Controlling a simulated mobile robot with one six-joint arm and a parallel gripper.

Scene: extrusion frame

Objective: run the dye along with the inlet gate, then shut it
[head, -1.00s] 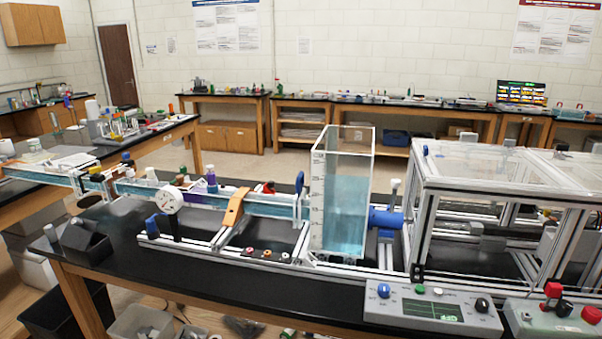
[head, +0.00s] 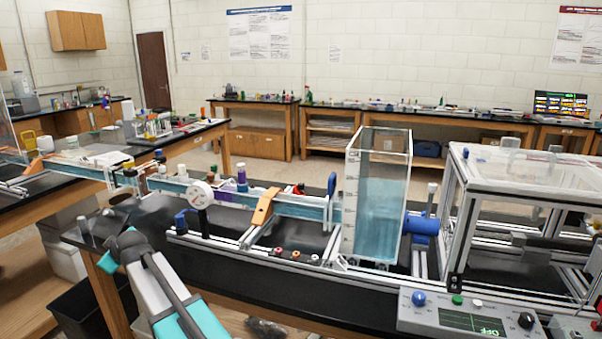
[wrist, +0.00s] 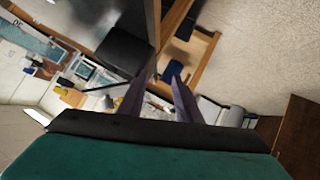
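A clear water channel (head: 300,206) runs along the bench to a tall tank of blue water (head: 378,215). A blue paddle-shaped handle (head: 331,185) stands upright at the tank end of the channel; it may be the inlet gate, but I cannot tell whether it is open. A small purple container (head: 242,178), possibly the dye, sits on the channel between the round gauge and the orange clamp. No dye streak is clear in the water. My gripper (wrist: 160,88) shows two dark fingers apart with nothing between them, away from the channel. Its fingertips are not clear in the head view.
A round white gauge (head: 200,195) and an orange clamp (head: 265,206) stick up along the channel. A control box (head: 465,315) reading OFF sits at the front right. A framed clear enclosure (head: 530,175) stands right of the tank. A side bench (head: 180,140) stands at the left.

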